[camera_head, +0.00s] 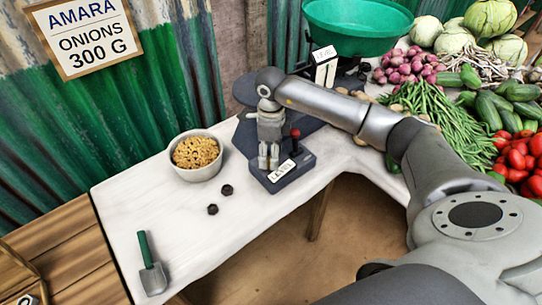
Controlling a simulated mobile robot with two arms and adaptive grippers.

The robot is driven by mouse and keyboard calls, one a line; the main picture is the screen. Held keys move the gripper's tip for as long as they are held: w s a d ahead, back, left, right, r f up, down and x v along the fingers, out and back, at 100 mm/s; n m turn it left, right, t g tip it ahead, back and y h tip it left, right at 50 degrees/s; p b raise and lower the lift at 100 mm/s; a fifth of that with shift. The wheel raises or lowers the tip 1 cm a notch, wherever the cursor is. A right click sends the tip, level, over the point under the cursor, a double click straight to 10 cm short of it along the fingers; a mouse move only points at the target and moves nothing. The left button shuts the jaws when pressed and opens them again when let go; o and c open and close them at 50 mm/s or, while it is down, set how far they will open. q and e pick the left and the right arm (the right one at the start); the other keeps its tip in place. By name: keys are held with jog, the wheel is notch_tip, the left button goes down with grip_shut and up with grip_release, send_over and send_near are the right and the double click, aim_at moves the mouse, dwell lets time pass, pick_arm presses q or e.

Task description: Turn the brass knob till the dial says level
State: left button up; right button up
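The balance has a dark grey base (297,172) standing on the white table, with a white plate (282,171) reading "LEVEL" on its front. My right gripper (268,163) points down over the left part of this base, just behind the plate. Its two fingers look close together. I cannot tell whether they are on anything. The brass knob is not visible; my gripper and arm cover that area. A red-topped lever (295,133) stands just right of the gripper. No dial needle can be made out. My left gripper is not in view.
A bowl of brown pieces (197,153), dark nuts (212,209) and a green-handled scoop (149,268) are on the white table (135,195). A green pan (357,22), a small white sign (324,54) and vegetables such as green beans (445,125) lie behind and right.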

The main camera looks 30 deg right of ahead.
jog(key=shift+f, duration=1.05)
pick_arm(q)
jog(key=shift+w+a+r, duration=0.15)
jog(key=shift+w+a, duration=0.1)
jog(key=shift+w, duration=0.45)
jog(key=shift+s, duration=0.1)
pick_arm(e)
jog(key=c, duration=1.1)
jog(key=shift+o, duration=0.2)
jog(key=shift+f+n+b, duration=0.15)
jog(key=shift+n+b, duration=0.25)
jog(key=shift+b, duration=0.2)
jog(key=shift+n, duration=0.5)
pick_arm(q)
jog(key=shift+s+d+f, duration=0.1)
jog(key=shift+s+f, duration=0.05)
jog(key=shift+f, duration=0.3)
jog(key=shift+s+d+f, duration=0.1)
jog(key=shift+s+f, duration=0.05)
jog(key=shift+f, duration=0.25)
